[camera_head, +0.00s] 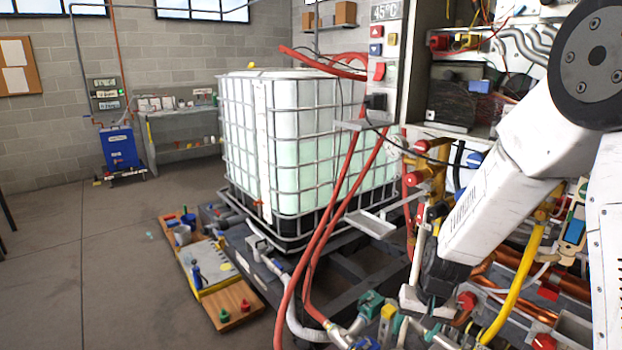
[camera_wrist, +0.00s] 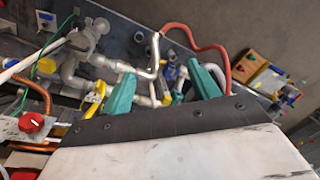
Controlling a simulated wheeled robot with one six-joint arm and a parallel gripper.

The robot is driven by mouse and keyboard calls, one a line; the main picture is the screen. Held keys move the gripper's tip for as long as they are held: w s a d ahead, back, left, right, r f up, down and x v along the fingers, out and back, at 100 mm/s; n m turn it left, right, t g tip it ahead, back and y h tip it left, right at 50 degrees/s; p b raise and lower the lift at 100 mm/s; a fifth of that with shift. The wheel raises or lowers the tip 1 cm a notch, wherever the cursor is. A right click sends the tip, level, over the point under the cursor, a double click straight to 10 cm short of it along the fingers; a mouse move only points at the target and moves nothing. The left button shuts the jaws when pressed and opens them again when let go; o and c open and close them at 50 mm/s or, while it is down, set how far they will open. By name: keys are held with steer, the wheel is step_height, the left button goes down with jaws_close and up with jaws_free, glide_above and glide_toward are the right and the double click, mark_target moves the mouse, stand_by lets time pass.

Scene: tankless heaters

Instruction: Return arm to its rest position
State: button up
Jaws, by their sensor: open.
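My arm (camera_head: 500,190) reaches down from the upper right in the head view, over the pipework at the lower right. Its dark wrist end is low among the pipes, and I cannot clearly make out the fingertips there. In the wrist view my gripper (camera_wrist: 163,84) shows two teal fingers spread apart, with nothing clearly held between them. Grey pipe fittings (camera_wrist: 90,42) and a pale pipe lie beyond the fingers. I cannot tell whether the fingers touch any of them.
A caged white tank (camera_head: 290,150) stands mid-scene. Red hoses (camera_head: 325,210) run down in front of it. Copper pipes (camera_head: 520,265) and a yellow hose (camera_head: 515,290) crowd around my arm. A wooden board (camera_head: 232,308) holds small parts. Open floor (camera_head: 90,270) lies left.

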steer(key=s+d+r+n+h, duration=0.1)
steer(key=s+d+r+n, duration=0.1)
steer(key=s+r, duration=2.3)
steer(key=shift+s+d+r+t+h, duration=0.3)
steer(key=shift+s+d+r, duration=0.05)
steer(key=shift+s+d, duration=0.1)
steer(key=shift+w, duration=0.1)
stand_by(1.0)
